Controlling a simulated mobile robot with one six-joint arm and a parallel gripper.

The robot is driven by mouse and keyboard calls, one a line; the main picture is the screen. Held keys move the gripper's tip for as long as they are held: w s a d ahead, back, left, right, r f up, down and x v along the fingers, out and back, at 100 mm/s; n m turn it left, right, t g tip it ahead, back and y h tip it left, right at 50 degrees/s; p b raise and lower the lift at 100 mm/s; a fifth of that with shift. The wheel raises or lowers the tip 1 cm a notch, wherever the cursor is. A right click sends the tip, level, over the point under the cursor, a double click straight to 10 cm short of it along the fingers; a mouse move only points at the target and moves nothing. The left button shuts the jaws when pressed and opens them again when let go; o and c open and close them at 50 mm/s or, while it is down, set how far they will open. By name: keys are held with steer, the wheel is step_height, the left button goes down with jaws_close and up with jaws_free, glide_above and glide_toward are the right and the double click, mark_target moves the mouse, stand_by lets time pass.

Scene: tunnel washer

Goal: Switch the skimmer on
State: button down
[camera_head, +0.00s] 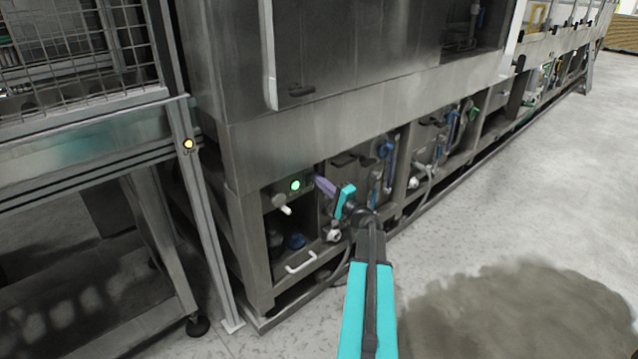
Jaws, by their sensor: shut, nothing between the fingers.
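A small control panel at the lower left corner of the steel washer carries a lit green lamp (295,185). Below and left of the lamp is a pale round knob (279,200) with a short white handle (287,211) pointing down to the right. I cannot read a label that says which one belongs to the skimmer. My gripper (319,182), purple-grey beyond the teal wrist, is shut and empty. It appears just right of the green lamp; I cannot tell whether it touches the panel. My arm hides part of the washer front behind it.
A wire-mesh cage frame (80,50) with a yellow-lit button (189,144) stands at the left. A white handle (300,262) sits low on the washer. Blue-handled valves (386,150) and hoses line the base to the right. The floor at right is open.

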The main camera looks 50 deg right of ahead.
steer(key=shift+w, duration=0.1)
stand_by(0.5)
steer(key=s+r, duration=0.3)
steer(key=s, duration=1)
steer(key=shift+s+a+p, duration=0.4)
steer(key=shift+p, duration=0.05)
